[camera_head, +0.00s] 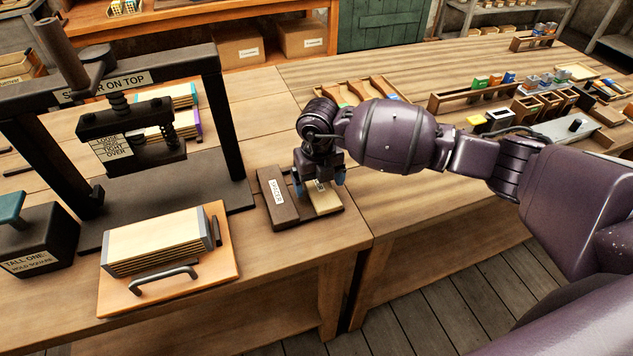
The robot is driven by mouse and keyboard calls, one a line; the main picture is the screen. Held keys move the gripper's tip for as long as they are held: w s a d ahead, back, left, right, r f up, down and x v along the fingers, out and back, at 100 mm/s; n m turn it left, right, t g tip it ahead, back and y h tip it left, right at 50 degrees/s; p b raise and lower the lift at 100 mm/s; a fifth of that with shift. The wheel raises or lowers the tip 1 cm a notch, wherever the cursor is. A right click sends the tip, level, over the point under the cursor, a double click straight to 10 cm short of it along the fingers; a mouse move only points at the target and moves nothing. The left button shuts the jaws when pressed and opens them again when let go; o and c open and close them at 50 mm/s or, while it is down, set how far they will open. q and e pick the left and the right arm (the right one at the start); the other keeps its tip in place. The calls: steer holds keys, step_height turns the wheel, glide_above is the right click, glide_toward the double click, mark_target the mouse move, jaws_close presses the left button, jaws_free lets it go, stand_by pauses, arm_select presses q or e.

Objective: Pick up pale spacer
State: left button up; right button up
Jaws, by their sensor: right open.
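The pale spacer (325,203) is a light wooden block lying on a small dark tray (296,222) near the front edge of the bench. To its left on the same tray is a dark brown block (277,197) with a white label that reads SPACER. My right gripper (319,184) points down over the pale spacer, with its blue-tipped fingers apart on either side of it. The gripper hides the spacer's far part, and I cannot tell whether the fingers touch it. My left gripper is not in view.
A black handwheel press (232,120) stands at the left. Before it, a stack of boards (150,245) lies on an orange board with a handle (165,280). A dark block with a teal handle (35,240) is at far left. Racks and small boxes (500,120) fill the right bench.

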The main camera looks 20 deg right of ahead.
steer(key=shift+c, duration=0.4)
steer(key=c, duration=1)
steer(key=shift+r, duration=0.15)
